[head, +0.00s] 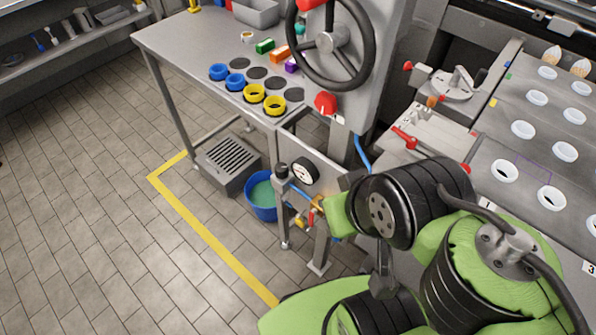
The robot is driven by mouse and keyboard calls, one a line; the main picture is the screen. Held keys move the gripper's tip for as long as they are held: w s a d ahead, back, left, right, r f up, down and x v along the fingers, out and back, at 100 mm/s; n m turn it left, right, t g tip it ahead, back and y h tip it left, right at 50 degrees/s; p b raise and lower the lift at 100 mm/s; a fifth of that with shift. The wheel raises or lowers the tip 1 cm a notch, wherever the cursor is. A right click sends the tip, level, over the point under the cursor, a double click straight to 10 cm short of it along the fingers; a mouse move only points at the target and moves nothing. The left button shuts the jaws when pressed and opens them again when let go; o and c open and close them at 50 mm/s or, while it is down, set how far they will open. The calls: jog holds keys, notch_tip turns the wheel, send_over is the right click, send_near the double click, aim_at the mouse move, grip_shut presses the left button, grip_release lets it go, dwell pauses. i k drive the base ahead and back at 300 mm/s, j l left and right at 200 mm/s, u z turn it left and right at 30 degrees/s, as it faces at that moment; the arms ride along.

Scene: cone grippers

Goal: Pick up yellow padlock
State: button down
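I cannot make out a yellow padlock for certain. A small yellow object (194,6) stands at the far edge of the grey table, cut off by the top of the view, too small to identify. A green block-like item (265,46), an orange one (280,53) and a purple one (291,65) sit on the table near the handwheel; their shapes are hard to tell. My green and black arm fills the lower right, and my gripper is not visible.
The grey table (172,40) holds blue rings (235,82), yellow rings (254,93) and a grey bin (256,12). A black handwheel (371,50) rises beside it. A blue bucket (258,208) and grated box (228,160) stand below. The tiled floor at left is clear.

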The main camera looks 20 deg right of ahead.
aim_at(299, 222)
jog(key=u, duration=0.4)
jog(key=k+l+u, duration=0.1)
jog(key=u, duration=0.75)
jog(key=k+u, duration=0.15)
jog(key=u, duration=0.7)
jog(key=k+u, duration=0.1)
jog(key=u, duration=0.3)
